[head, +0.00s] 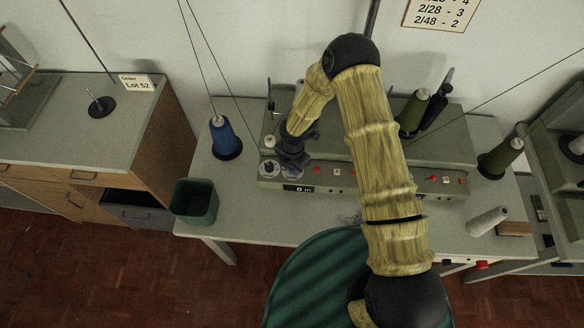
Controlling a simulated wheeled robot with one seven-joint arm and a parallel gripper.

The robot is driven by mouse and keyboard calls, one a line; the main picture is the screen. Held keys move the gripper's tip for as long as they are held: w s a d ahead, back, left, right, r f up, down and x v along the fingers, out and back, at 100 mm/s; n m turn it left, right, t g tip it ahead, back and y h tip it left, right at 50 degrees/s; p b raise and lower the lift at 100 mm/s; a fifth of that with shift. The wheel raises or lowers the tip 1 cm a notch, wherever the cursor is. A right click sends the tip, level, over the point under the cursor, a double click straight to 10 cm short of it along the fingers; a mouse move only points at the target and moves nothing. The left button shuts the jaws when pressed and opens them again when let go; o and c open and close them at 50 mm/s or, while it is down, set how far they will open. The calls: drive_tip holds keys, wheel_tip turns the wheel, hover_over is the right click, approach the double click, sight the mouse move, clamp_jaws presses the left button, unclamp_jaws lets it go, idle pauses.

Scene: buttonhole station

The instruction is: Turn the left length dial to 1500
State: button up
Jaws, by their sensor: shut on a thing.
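The winder (330,177) is a long grey machine on the table, with a row of controls along its front. At its left end are two round dials with pale faces. One dial (268,169) is uncovered. The other, which I take for the left length dial (294,175), lies just right of it, above a small dark display (297,188) that seems to read "0 m". My gripper (293,166) points down over this second dial and is shut on its knob. The gripper hides most of the knob, so its setting cannot be read.
A blue thread cone (224,138) stands left of the winder, and a dark green bin (194,201) is at the table's left edge. My arm covers the winder's middle. A green stool (318,275) is in front.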

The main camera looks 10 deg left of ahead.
drive_tip(key=m+b, duration=0.3)
drive_tip(key=shift+w+f, duration=0.15)
drive_tip(key=shift+w, duration=0.05)
drive_tip(key=m+b, duration=0.3)
drive_tip(key=m, duration=0.2)
drive_tip(key=m+b, duration=0.2)
drive_tip(key=m, duration=0.2)
drive_tip(key=shift+w+b, duration=0.1)
drive_tip(key=shift+b, duration=0.25)
drive_tip(key=shift+d+m+b, duration=0.15)
drive_tip(key=shift+m+b, duration=0.6)
drive_tip(key=shift+m, duration=1.25)
drive_tip(key=o, duration=1)
drive_tip(key=shift+c, duration=0.2)
drive_tip(key=shift+r, duration=0.2)
